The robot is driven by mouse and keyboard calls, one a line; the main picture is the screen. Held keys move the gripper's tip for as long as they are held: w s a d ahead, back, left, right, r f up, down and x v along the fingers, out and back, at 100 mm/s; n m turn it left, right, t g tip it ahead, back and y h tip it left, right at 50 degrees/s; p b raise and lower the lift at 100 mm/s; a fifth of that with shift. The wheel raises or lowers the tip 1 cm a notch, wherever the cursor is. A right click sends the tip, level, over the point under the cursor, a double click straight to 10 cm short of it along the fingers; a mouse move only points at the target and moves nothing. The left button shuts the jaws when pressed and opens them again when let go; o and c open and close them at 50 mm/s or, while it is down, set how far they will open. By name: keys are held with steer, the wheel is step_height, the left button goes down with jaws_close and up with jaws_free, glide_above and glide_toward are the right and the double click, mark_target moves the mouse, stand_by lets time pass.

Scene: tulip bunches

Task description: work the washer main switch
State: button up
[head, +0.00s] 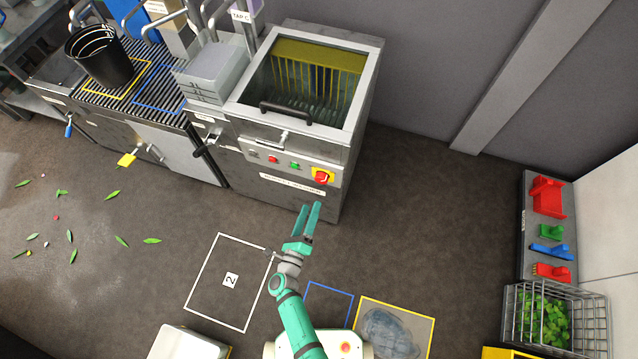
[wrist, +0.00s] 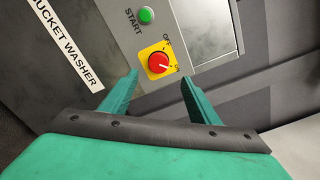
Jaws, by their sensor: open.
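The main switch is a red rotary knob on a yellow plate (head: 322,176) on the front panel of the bucket washer (head: 290,150). In the wrist view the knob (wrist: 158,62) sits just beyond and between my fingertips. Its pale pointer mark appears to face the lower-right label, which looks like ON; the other label reads OFF. My gripper (head: 311,206) is open and empty, in front of the panel and apart from the knob. Its two fingers also show in the wrist view (wrist: 158,76), one on each side of the knob.
A green START button (wrist: 146,15) is beside the switch, and a red button (head: 273,159) is further left. The washer's black handle (head: 286,112) is above. Floor marking 2 (head: 230,281) and scattered leaves lie left. A wire basket (head: 560,315) stands right. The floor right of the washer is clear.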

mark_target(320, 181)
steer(key=x, duration=1.1)
steer(key=shift+w+f, duration=0.1)
steer(key=shift+f, duration=0.05)
steer(key=c, duration=1)
